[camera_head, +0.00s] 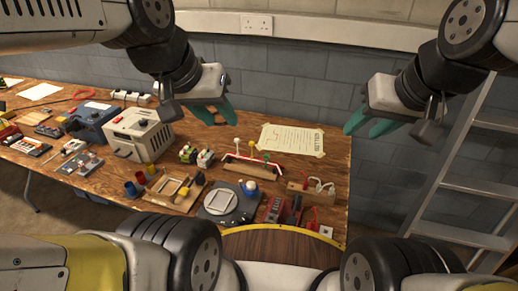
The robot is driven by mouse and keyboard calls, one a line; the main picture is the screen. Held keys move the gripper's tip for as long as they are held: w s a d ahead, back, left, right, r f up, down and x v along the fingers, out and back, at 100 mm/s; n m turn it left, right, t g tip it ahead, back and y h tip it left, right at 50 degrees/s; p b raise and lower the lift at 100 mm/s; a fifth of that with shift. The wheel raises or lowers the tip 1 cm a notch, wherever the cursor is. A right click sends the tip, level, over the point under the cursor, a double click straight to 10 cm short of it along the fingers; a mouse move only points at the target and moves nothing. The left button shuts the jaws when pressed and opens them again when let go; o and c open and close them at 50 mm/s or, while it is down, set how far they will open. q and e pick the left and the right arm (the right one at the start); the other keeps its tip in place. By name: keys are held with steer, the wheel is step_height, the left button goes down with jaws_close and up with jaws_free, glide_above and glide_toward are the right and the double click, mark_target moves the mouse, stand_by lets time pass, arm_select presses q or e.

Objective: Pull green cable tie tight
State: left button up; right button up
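A small wooden stand (250,168) lies on the table below the taped paper. It carries thin upright pieces with small coloured tips, white, green and yellowish, and a red and white strip. My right gripper (370,123) is off the table's right edge, with teal fingers apart and empty. Neither touches the stand.
A white box device (138,135) and a blue device (90,121) stand on the left. A grey round plate (228,203), a wooden tray (174,190) and a hook block (311,189) lie in front. A ladder (465,190) leans at right. The taped paper (290,139) is clear.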

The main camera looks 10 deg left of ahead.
arm_select(q)
steer(key=w+f+m+g, duration=0.15)
steer(key=w+m, duration=0.35)
steer(key=w, duration=0.5)
steer(key=m+g+y, duration=0.2)
steer(key=m+g, duration=0.3)
steer(key=m, duration=0.9)
glide_above(267, 155)
step_height(267, 155, down, 24)
steer(key=shift+r, duration=0.1)
step_height(267, 155, down, 8)
steer(key=shift+r, duration=0.1)
steer(key=shift+c, duration=0.3)
jaws_close()
steer(key=shift+r, duration=0.1)
